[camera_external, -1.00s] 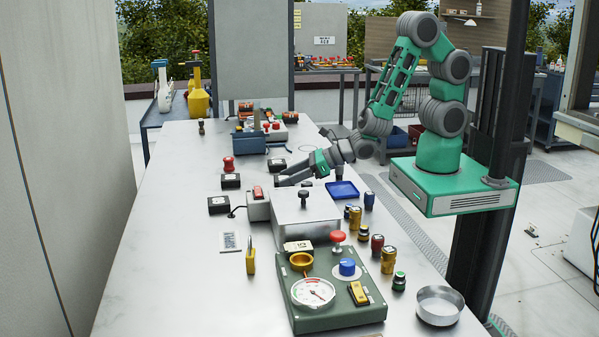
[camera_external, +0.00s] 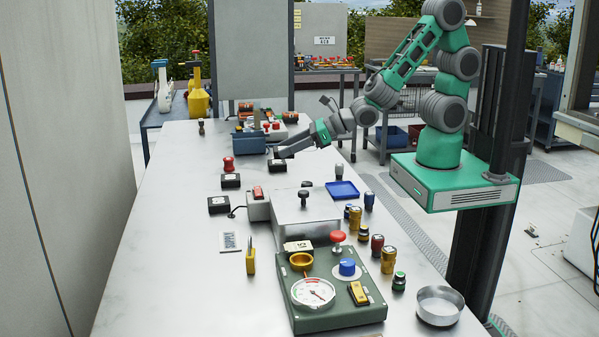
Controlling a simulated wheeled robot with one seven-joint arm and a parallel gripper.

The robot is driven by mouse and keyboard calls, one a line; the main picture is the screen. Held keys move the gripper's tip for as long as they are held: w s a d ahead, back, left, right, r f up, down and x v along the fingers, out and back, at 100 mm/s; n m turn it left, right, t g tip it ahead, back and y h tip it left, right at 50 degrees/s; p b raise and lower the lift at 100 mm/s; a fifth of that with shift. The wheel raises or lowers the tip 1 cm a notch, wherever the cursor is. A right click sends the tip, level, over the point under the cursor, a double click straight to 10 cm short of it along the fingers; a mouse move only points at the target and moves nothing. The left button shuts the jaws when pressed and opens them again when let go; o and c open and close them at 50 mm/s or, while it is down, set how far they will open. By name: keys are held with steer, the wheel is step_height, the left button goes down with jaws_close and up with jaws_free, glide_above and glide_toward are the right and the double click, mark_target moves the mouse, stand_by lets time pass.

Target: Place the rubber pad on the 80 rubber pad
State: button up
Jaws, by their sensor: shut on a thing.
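My gripper (camera_external: 279,153) is at the middle of the long table, reaching in from the right. It is shut on a small black rubber pad (camera_external: 277,166) with a pale label, just under the fingertips. Two similar black pads lie on the table to the left: one (camera_external: 230,181) behind the other (camera_external: 219,205). Their labels are too small to read, so I cannot tell which is the 80 rubber pad. The held pad is apart from both. I cannot tell whether it is clear of the table.
A grey metal box (camera_external: 305,222) with a black knob stands in front of my gripper. A red-topped knob (camera_external: 229,163) stands behind the left pads. A blue bin (camera_external: 250,143) is behind. A blue tray (camera_external: 342,191) lies right. The table's left side is clear.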

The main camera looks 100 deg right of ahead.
mark_target(235, 177)
steer(key=w+a+r+n+y+p, duration=0.1)
steer(key=w+a+r+p, duration=0.1)
steer(key=a+r, duration=0.35)
steer(key=d+m+h, duration=0.1)
steer(key=d, duration=0.1)
steer(key=w+d+r+m+h, duration=0.1)
steer(key=d, duration=0.1)
steer(key=d+m+h, duration=0.1)
steer(key=d, duration=0.1)
steer(key=shift+w+d+r+g+h, duration=0.2)
steer(key=shift+d+r+g+h, duration=0.1)
steer(key=shift+g, duration=0.1)
steer(key=shift+s+d+f+m+h, duration=0.3)
steer(key=shift+s+d+f+m, duration=0.1)
steer(key=shift+d+m, duration=0.15)
steer(key=shift+s+d+f, duration=0.1)
steer(key=shift+d+f, duration=0.05)
steer(key=w+d+f+p, duration=0.1)
steer(key=w+f, duration=0.2)
steer(key=w, duration=0.5)
steer(key=shift+f, duration=0.4)
steer(key=w+f, duration=0.3)
steer(key=f, duration=0.1)
steer(key=w+f+p, duration=0.1)
steer(key=w+f, duration=0.1)
steer(key=shift+w+d+f, duration=0.2)
steer(key=shift+w+d, duration=0.1)
steer(key=shift+w, duration=0.05)
step_height(235, 177, down, 3)
steer(key=shift+r, duration=0.15)
